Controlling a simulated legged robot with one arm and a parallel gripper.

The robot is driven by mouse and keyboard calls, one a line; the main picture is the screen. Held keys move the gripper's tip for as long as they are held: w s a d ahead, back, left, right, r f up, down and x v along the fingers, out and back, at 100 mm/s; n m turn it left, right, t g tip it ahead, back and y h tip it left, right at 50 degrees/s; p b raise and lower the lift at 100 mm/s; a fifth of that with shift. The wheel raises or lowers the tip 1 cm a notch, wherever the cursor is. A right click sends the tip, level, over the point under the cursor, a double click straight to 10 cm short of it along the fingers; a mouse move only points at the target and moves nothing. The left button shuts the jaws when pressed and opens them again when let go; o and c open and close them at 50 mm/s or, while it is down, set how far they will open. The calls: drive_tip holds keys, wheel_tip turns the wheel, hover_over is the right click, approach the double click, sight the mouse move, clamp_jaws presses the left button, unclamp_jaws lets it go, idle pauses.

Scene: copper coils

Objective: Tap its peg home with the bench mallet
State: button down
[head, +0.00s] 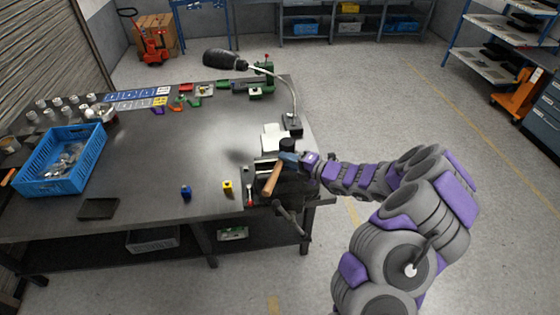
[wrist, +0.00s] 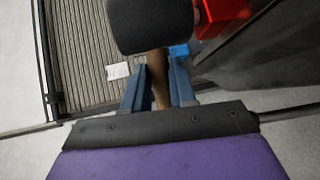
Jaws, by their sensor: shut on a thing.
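My gripper (head: 290,158) is at the right end of the workbench, above the dark vise (head: 292,190). It is shut on the mallet, whose wooden handle (head: 272,179) slants down to the left on its near side. The mallet's black head (head: 287,144) shows just beyond the gripper. In the wrist view the blue fingers clasp the handle (wrist: 158,85), and the black head (wrist: 150,24) fills the top middle. I cannot make out the peg. A red block-like part (wrist: 222,14) shows beside the head in the wrist view; whether they touch is unclear.
The workbench (head: 150,207) holds a blue crate of metal parts (head: 62,160) at left. A blue piece (head: 186,192), a yellow piece (head: 227,187) and a red-handled tool (head: 249,195) lie near the front edge. The bench middle is clear.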

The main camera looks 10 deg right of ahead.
drive_tip(key=shift+d+r+p, duration=0.45)
drive_tip(key=shift+d, duration=0.25)
drive_tip(key=d+r+p, duration=0.2)
drive_tip(key=p, duration=0.2)
drive_tip(key=shift+d+r, duration=0.1)
drive_tip(key=shift+r, duration=0.1)
drive_tip(key=f, duration=0.2)
drive_tip(key=a+f, duration=0.1)
drive_tip(key=f, duration=0.1)
drive_tip(key=shift+f+b, duration=0.35)
drive_tip(key=shift+d+r, duration=0.3)
drive_tip(key=shift+r, duration=0.05)
wheel_tip(320, 180, up, 8)
drive_tip(key=a+p, duration=0.1)
drive_tip(key=p, duration=0.5)
drive_tip(key=shift+a+f, duration=0.15)
drive_tip(key=shift+a, duration=0.25)
